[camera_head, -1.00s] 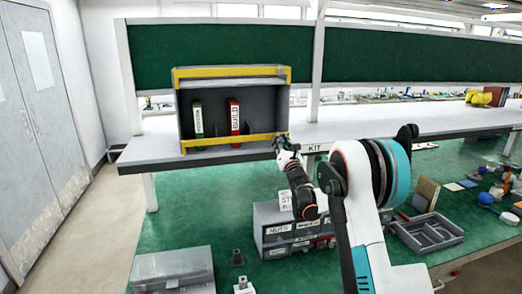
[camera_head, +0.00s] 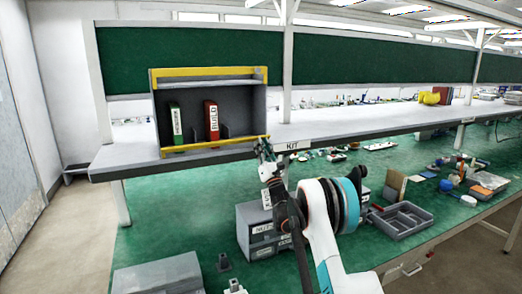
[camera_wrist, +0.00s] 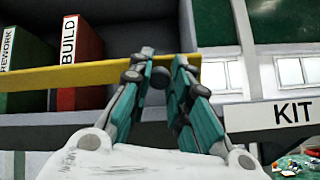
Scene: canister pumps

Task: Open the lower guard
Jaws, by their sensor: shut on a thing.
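The lower guard (camera_head: 212,145) is a yellow bar across the bottom front of a grey open-fronted cabinet (camera_head: 259,105) on the bench shelf. In the wrist view the bar (camera_wrist: 70,78) runs across to my fingertips. My gripper (camera_head: 263,146) is at the guard's right end. In the wrist view my gripper (camera_wrist: 164,58) is shut on the guard, with its teal fingers on either side of a small dark round part. The fingers hide part of the bar's end. A second yellow guard (camera_head: 208,77) crosses the cabinet's top.
A green binder (camera_head: 177,124) and a red BUILD binder (camera_head: 211,122) stand inside the cabinet. A KIT label (camera_head: 292,146) is on the shelf edge to the right. Below, a grey drawer unit (camera_head: 258,238) and a grey tray (camera_head: 400,219) stand on the green bench.

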